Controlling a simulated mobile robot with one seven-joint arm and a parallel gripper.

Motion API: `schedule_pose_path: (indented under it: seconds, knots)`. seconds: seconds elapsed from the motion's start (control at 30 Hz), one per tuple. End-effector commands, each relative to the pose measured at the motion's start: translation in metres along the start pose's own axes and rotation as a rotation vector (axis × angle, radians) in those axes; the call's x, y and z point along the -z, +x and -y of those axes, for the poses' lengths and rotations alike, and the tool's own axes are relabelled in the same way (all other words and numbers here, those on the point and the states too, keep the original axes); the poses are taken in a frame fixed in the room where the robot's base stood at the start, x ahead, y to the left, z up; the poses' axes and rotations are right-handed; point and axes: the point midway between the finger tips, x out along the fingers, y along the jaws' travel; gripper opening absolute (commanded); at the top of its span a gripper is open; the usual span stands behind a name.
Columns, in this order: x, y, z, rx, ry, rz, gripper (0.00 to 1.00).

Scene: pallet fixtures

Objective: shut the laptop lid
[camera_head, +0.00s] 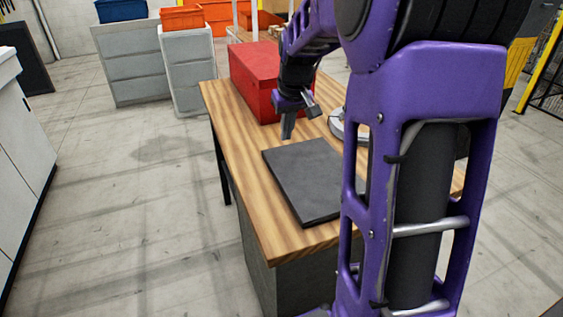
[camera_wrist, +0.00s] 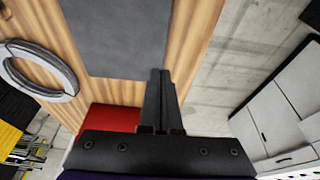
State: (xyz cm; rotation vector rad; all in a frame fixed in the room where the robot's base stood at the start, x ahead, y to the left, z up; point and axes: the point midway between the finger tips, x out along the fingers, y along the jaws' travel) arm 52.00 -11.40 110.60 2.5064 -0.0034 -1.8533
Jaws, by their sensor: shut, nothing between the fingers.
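The laptop (camera_head: 308,176) is a flat dark grey slab on the wooden table in the head view, and its lid lies down. Its right side is hidden behind my arm. Part of it also shows at the top of the wrist view (camera_wrist: 118,35). My gripper (camera_head: 287,133) is shut and empty. It is above the table, beyond the laptop's far left corner, and appears apart from it. In the wrist view my gripper (camera_wrist: 160,75) shows its two fingers together, just past the laptop's edge.
A red box (camera_head: 256,80) stands on the table (camera_head: 232,130) behind my gripper. A grey ring-shaped object (camera_head: 338,124) lies right of it, partly hidden by my arm. Grey drawer cabinets (camera_head: 150,70) stand at the back. The floor left of the table is clear.

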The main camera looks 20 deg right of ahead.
Motion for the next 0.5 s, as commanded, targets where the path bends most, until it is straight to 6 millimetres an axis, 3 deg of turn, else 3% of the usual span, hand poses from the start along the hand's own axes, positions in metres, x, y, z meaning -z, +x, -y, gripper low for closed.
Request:
schedule_pose_path:
  seconds: [0.27, 0.5]
  knots:
    - [-0.004, 0.026, 0.007, 0.033, 0.024, 0.014, 0.0]
    - [-0.005, 0.078, 0.008, 0.032, 0.023, 0.015, 0.0]
